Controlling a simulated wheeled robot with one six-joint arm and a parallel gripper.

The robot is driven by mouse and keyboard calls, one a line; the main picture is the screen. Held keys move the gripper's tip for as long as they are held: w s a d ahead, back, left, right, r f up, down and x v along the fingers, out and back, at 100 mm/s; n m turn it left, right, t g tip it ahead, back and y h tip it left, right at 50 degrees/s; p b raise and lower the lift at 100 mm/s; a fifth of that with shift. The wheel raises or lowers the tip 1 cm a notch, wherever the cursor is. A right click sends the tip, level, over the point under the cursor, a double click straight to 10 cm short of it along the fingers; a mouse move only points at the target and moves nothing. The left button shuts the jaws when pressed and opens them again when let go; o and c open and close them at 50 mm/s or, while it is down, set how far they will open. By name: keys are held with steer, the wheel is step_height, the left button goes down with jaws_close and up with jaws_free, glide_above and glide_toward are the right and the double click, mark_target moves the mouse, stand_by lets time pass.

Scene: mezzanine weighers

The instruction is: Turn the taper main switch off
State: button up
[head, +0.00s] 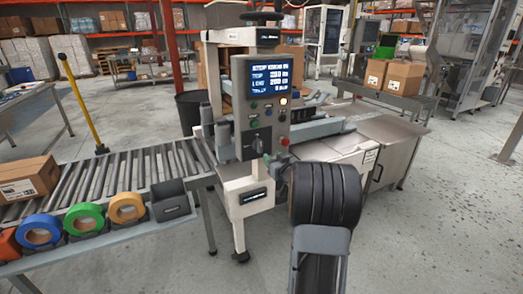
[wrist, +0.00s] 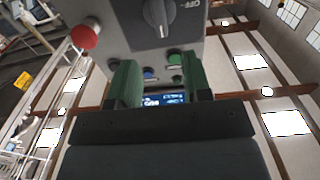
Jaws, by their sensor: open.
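The taper's grey control panel (head: 268,105) stands on the machine in the middle of the head view. Its main switch (head: 258,146) is a dark rotary knob low on the panel. In the wrist view, the picture is inverted and the knob (wrist: 158,16) shows at the top, with an upside-down OFF label beside it. My gripper (wrist: 160,72) has two green fingers spread apart, with nothing between them. The fingertips are short of the knob and apart from it. In the head view, my dark arm hides most of the gripper.
A red mushroom button (wrist: 84,37) sits beside the knob, and small green and blue buttons (wrist: 150,73) show between the fingers. The panel's display (head: 271,76) is lit. A roller conveyor (head: 110,176) with tape rolls (head: 84,218) runs left. Floor at front right is clear.

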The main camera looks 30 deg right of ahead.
mark_target(261, 147)
steer(key=w, duration=0.6)
steer(key=w+d, duration=0.1)
steer(key=w, duration=0.2)
steer(key=shift+w+d, duration=0.1)
steer(key=shift+w, duration=0.2)
jaws_close()
